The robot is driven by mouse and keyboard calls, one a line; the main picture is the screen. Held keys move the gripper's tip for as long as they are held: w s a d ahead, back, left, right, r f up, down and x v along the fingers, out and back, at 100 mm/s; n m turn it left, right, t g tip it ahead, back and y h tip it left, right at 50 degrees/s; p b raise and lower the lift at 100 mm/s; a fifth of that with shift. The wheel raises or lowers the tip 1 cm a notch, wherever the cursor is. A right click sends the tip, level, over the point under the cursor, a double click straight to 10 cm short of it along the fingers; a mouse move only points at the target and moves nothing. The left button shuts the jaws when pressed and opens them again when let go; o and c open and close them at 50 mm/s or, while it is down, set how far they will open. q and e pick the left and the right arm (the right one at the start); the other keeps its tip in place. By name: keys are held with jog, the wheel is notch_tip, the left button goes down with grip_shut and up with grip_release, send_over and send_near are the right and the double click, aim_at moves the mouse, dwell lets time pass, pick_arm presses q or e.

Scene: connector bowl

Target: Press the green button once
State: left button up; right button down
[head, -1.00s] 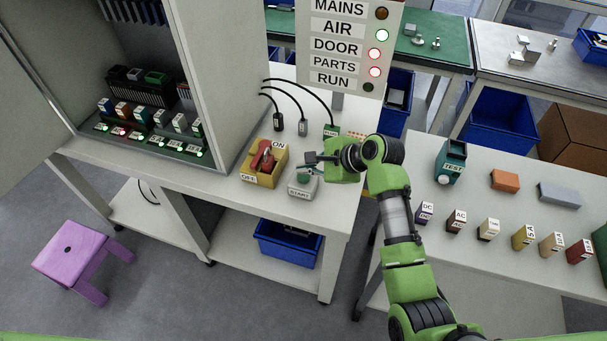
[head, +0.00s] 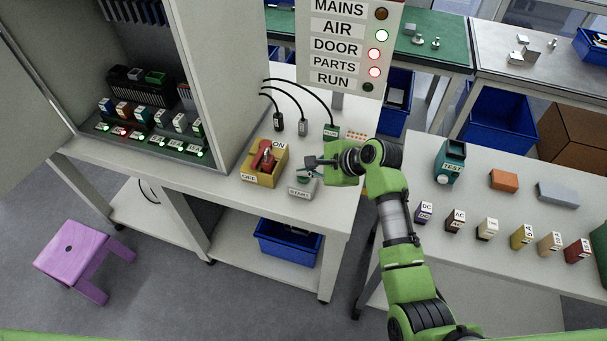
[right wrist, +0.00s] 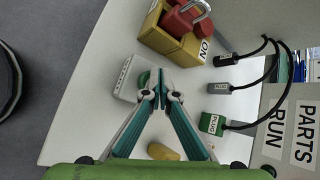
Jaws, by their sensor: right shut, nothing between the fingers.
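The green button (right wrist: 144,78) sits on a small white box marked START (head: 301,190) on the bench. In the head view my right gripper (head: 308,164) is at the box, largely covering the button. In the right wrist view the shut fingertips (right wrist: 160,83) are empty and appear just beside the button, overlapping the box's edge. I cannot tell whether they touch it. The button's pressed state cannot be told. My left gripper is not in view.
A yellow box with a red ON/OFF switch and padlock (head: 265,163) stands just left of the START box. Cabled plugs (head: 303,127) lie behind. The sign (head: 341,55) shows AIR green, DOOR and PARTS red, MAINS and RUN dark. An open cabinet (head: 216,90) is at left.

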jog(key=shift+f, duration=0.35)
dwell(0.3)
jog(key=shift+r, duration=0.1)
jog(key=shift+r+p, duration=0.9)
jog(key=shift+p, duration=0.5)
notch_tip(320, 180, up, 5)
jog(key=p, duration=0.6)
jog(key=shift+r, duration=0.1)
jog(key=shift+s+d, duration=0.1)
